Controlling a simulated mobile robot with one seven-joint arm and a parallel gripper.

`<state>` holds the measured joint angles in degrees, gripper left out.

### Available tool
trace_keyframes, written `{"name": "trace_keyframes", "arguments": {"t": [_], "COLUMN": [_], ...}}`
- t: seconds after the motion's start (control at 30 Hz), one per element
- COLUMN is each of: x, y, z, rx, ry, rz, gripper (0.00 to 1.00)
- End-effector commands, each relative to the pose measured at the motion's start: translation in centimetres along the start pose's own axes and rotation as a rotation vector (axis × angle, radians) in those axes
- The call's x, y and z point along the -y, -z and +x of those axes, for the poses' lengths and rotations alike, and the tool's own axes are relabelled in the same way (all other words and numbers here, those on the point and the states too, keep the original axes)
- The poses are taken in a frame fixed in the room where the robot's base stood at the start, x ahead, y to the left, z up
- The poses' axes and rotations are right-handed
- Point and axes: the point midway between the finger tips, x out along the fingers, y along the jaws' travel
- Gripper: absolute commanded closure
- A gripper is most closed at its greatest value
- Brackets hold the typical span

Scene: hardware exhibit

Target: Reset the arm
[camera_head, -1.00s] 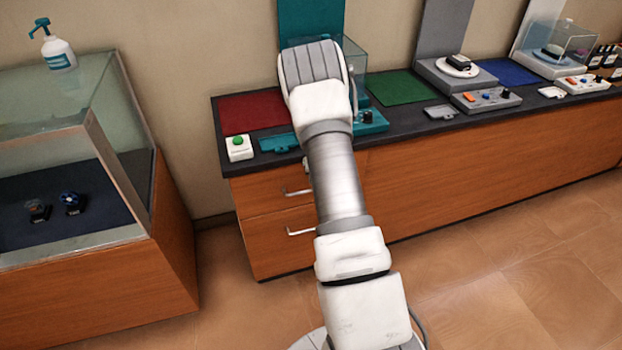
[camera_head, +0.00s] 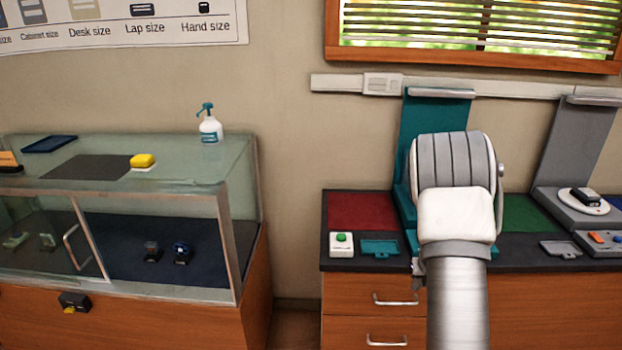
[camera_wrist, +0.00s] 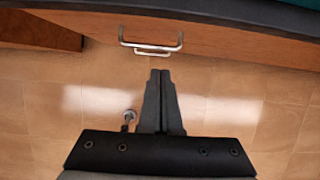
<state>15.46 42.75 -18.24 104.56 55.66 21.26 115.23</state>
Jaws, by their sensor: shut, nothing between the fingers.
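My gripper (camera_wrist: 160,76) points down the wrist view with its two dark fingers together, shut and empty. Wooden floor tiles lie beneath the fingers. A metal drawer handle (camera_wrist: 151,41) on the wooden counter front is just beyond the fingertips in that picture; I see no contact. In the head view my arm rises in front of the counter and bends at a grey-ribbed joint, and most of the gripper is hidden behind it.
The counter's dark top (camera_head: 510,256) carries a red mat (camera_head: 361,211), a green-button box (camera_head: 342,244), a teal stand (camera_head: 425,120) and a grey stand (camera_head: 590,140). Left stands a glass display case (camera_head: 150,215) with a pump bottle (camera_head: 210,128) on top. A floor gap separates them.

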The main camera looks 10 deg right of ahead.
Motion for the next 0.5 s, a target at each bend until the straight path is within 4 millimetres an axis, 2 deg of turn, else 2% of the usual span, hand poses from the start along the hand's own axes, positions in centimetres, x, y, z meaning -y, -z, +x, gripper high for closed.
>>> {"name": "trace_keyframes", "arguments": {"t": [0.17, 0.3, 0.5], "x": [-2.8, -6.7, -11.9], "y": [-1.5, -2.4, -1.9], "z": [-4.3, -10.1, -18.5], "rx": [0.031, 0.076, 0.149], "ry": [-0.045, -0.100, -0.150], "rz": [-0.195, -0.504, -0.982], "gripper": [1.00, 1.00, 1.00]}}
